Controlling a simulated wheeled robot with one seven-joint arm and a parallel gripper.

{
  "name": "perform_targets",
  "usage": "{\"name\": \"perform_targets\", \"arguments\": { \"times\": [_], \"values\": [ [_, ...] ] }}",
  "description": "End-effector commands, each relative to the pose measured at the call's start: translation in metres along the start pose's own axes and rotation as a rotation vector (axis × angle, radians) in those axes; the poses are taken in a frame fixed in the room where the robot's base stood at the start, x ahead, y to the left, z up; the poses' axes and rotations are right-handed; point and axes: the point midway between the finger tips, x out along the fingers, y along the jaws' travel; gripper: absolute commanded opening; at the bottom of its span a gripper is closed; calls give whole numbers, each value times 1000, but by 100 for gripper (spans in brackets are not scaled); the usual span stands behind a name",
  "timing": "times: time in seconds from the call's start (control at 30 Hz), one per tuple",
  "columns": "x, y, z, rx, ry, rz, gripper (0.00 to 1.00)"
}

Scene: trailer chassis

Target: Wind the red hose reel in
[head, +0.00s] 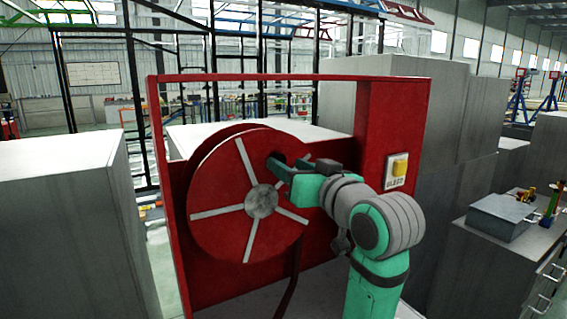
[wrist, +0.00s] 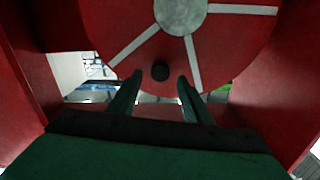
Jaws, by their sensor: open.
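The red hose reel (head: 222,205) is a disc with pale spokes and a grey hub (head: 262,200), mounted in a red frame (head: 160,150). It fills the top of the wrist view (wrist: 118,35). A dark round knob (wrist: 160,71) sits near its rim. My gripper (head: 279,168) is at the upper right of the reel face. In the wrist view my gripper (wrist: 160,80) is open, with one finger on each side of the knob and gaps between. The knob is hard to make out in the head view. A dark hose (head: 289,287) hangs below the reel.
A yellow button (head: 399,166) on a plate marked "BLEED" is on the frame's right post. Grey cabinets (head: 60,220) stand on the left and behind. A grey box (head: 500,217) lies on a cabinet at right. The frame's side walls flank my gripper.

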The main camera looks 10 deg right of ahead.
Motion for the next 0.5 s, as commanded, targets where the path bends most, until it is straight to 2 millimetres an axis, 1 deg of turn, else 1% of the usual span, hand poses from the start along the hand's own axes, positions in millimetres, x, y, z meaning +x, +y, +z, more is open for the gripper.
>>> {"name": "perform_targets", "arguments": {
  "times": [0.03,0.1,0.2,0.33,0.5],
  "values": [
    [8,-1,0,0,-1,-2,45],
    [17,0,0,0,-2,-1,45],
    [26,0,0,0,0,-1,45],
    [32,0,0,0,-1,-1,45],
    [34,0,0,0,0,-1,45]
  ]
}}
